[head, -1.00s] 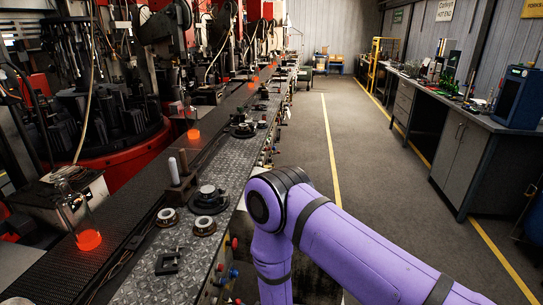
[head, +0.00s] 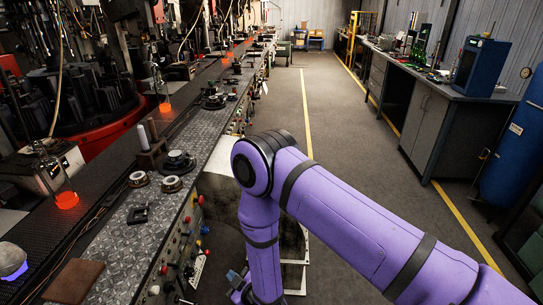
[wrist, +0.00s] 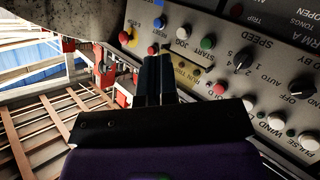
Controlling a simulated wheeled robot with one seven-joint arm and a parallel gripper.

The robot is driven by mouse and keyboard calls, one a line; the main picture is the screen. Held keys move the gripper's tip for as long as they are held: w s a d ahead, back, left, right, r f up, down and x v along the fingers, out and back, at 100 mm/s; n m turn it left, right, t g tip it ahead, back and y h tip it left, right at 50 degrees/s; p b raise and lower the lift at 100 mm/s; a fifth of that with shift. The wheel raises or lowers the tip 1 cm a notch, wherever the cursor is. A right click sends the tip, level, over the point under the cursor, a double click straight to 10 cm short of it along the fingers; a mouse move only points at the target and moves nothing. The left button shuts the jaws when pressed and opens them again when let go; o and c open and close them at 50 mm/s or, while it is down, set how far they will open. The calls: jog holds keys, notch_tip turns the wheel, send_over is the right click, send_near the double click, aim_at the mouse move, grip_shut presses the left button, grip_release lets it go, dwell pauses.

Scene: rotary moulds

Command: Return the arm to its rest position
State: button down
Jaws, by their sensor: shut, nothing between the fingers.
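My purple arm (head: 355,225) reaches in from the lower right in the head view, bends at a dark elbow joint and hangs down beside the machine's front. In the wrist view my gripper (wrist: 157,75) has its two dark fingers together, with nothing between them. The fingers lie in front of a grey control panel (wrist: 222,50) with coloured buttons and black knobs. I cannot tell how far the fingertips are from the panel. In the head view the gripper is mostly out of sight at the lower edge.
Glowing orange glass pieces (head: 67,200) stand along the dark conveyor (head: 95,212). Metal rings (head: 172,184) and a brown pad (head: 75,281) lie on the tread-plate top. A grey workbench (head: 440,125) stands at right. The floor aisle (head: 335,130) between is clear.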

jog(key=w+d+r+m+h, duration=0.1)
jog(key=w+r+m, duration=0.1)
jog(key=w+r, duration=0.7)
jog(key=w+d+r+m+g+h, duration=0.1)
jog(key=d+r, duration=0.4)
jog(key=r, duration=0.4)
jog(key=w+d+r+m+h, duration=0.2)
jog(key=d+r, duration=0.4)
jog(key=r, duration=0.4)
jog(key=w+d+r+m+g+h, duration=0.1)
jog(key=d+r, duration=0.4)
jog(key=r, duration=0.4)
jog(key=s+d+r+m+g+h, duration=0.1)
jog(key=s+d+r+m+h, duration=0.25)
jog(key=s+d+r, duration=1.05)
jog(key=s+d+r+m+g, duration=0.1)
jog(key=s+d+r+m, duration=0.1)
jog(key=s+d, duration=0.3)
jog(key=s+d+r+m+g+h, duration=0.1)
jog(key=s+d, duration=0.5)
jog(key=s, duration=0.7)
notch_tip(320, 180, up, 2)
jog(key=shift+s+m+g, duration=0.2)
jog(key=shift+m+g, duration=0.1)
jog(key=shift+m, duration=0.35)
